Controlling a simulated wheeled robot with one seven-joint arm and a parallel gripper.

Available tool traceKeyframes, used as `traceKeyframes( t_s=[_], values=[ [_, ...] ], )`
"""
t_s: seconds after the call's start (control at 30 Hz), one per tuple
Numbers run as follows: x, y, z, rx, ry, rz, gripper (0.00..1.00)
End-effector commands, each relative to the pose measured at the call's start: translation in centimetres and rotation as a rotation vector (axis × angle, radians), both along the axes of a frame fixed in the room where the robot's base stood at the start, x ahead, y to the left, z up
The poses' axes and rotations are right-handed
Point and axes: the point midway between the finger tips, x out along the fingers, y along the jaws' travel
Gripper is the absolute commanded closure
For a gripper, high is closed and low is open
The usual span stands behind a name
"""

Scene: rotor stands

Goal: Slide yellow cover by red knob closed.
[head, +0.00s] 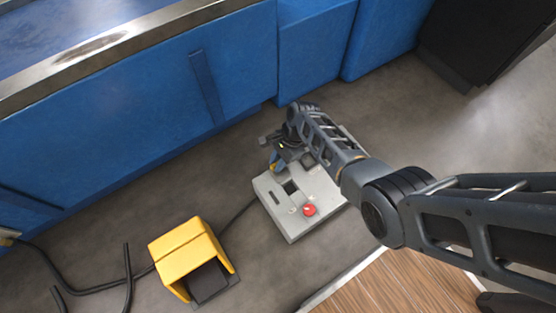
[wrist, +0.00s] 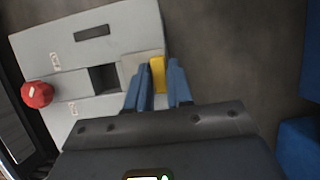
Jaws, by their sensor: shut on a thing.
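A pale grey box (head: 282,222) lies on the floor; its top also shows in the wrist view (wrist: 42,48). A red knob (head: 309,210) is on its top, and shows at the left in the wrist view (wrist: 37,94). A dark square opening (wrist: 104,79) lies between the knob and my gripper. My gripper (head: 276,163) is over the box's far side, its blue fingers (wrist: 158,80) shut on a small yellow piece (wrist: 157,72), which I take as the yellow cover's visible part. The fingers hide its lower part.
A yellow foot-pedal housing (head: 190,252) stands on the floor left of the box, with black cables (head: 85,289) beside it. Blue panels (head: 150,105) rise behind. Bare grey floor (head: 235,157) lies between the panels and box.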

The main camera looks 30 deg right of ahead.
Motion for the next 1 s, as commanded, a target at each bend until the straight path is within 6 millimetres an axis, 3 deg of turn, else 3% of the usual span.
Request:
traceKeyframes(
  t_s=[0.37, 0.73, 1.0],
  values=[
    [-0.4, 0.0, 0.2, 0.000, 0.001, -0.001, 1.00],
    [-5.6, 0.0, 0.2, -0.001, 0.006, 0.000, 1.00],
    [-6.8, 0.0, -0.3, -0.001, 0.007, 0.000, 1.00]
  ],
)
